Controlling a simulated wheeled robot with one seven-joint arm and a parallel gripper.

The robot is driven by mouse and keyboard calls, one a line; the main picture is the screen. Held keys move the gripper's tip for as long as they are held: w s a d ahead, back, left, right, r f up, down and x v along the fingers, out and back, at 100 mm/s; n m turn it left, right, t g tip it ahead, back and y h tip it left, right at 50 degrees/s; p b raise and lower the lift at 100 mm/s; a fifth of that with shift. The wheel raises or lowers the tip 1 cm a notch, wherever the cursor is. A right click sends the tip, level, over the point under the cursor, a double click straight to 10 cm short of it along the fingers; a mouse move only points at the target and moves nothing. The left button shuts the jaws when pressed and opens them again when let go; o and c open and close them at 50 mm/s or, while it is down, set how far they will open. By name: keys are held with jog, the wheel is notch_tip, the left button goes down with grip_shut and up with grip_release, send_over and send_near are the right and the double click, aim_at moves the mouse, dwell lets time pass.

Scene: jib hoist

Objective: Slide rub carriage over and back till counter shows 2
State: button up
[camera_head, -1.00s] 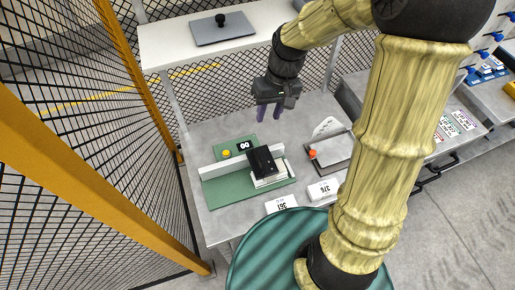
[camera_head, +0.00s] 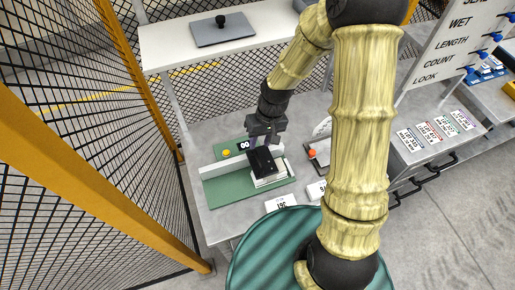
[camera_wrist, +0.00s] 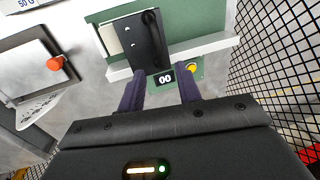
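The rub carriage is a black block (camera_head: 264,161) on a green base (camera_head: 222,191) with a white rail, on the bench. It also shows at the top of the wrist view (camera_wrist: 147,43), at the right end of the rail in the head view. The counter (camera_wrist: 164,78) reads 00, beside a yellow button (camera_wrist: 192,69). My gripper (camera_wrist: 161,92) is open and empty, its two purple fingers apart. It points down just behind the carriage, near the counter; it also shows in the head view (camera_head: 264,139). I cannot tell whether the fingers touch the carriage.
A grey device with an orange knob (camera_head: 312,153) stands right of the base. White labelled blocks, one marked 361 (camera_head: 281,203), lie at the bench front. A shelf (camera_head: 165,42) is above the back. Mesh fence with a yellow post (camera_head: 110,185) stands left.

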aim_at(257, 154)
jog(key=f, duration=0.3)
jog(key=a+f, duration=0.1)
jog(key=f, duration=0.1)
jog(key=shift+s+f, duration=0.1)
jog(key=shift+d, duration=0.1)
grip_shut()
